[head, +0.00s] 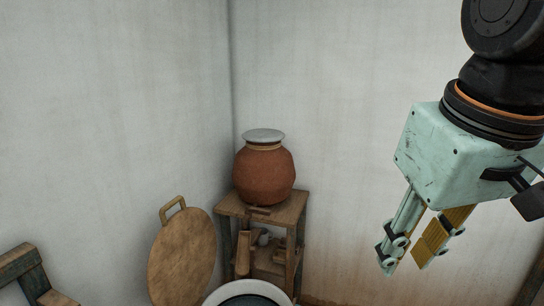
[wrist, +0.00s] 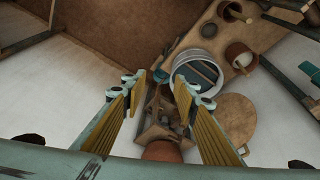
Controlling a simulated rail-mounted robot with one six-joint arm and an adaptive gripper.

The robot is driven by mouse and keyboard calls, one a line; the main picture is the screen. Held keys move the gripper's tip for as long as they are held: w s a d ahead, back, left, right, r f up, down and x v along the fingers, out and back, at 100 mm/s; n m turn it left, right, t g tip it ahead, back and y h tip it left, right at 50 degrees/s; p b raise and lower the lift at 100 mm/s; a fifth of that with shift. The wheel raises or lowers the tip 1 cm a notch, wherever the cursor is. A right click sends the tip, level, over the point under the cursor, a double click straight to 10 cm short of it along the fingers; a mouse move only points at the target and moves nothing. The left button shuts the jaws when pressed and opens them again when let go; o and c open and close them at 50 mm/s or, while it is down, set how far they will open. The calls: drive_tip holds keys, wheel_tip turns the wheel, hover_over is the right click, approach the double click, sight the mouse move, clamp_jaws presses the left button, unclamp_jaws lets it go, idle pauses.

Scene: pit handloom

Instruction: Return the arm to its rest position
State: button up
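My gripper (head: 411,255) hangs at the right of the head view, pointing down, with pale green housing and yellow ribbed finger pads. Its two fingers stand apart with nothing between them. In the wrist view my gripper (wrist: 157,92) also shows as open, its fingers on either side of a wooden stand seen well beyond them. My gripper is in free air and touches nothing that I can see.
A clay pot (head: 264,175) with a pale lid sits on a wooden stand (head: 229,205) in the corner. A round wooden board (head: 183,258) leans left of it. A white-rimmed basin (head: 214,295) is at the bottom; it shows in the wrist view (wrist: 219,92) too.

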drive_tip(key=s+f+m+b, duration=0.1)
drive_tip(key=s+f, duration=0.4)
drive_tip(key=s, duration=0.4)
drive_tip(key=shift+s+d+f+m, duration=0.15)
drive_tip(key=shift+s+d+m, duration=0.2)
drive_tip(key=shift+m, duration=0.05)
drive_tip(key=shift+w, duration=0.15)
idle(0.4)
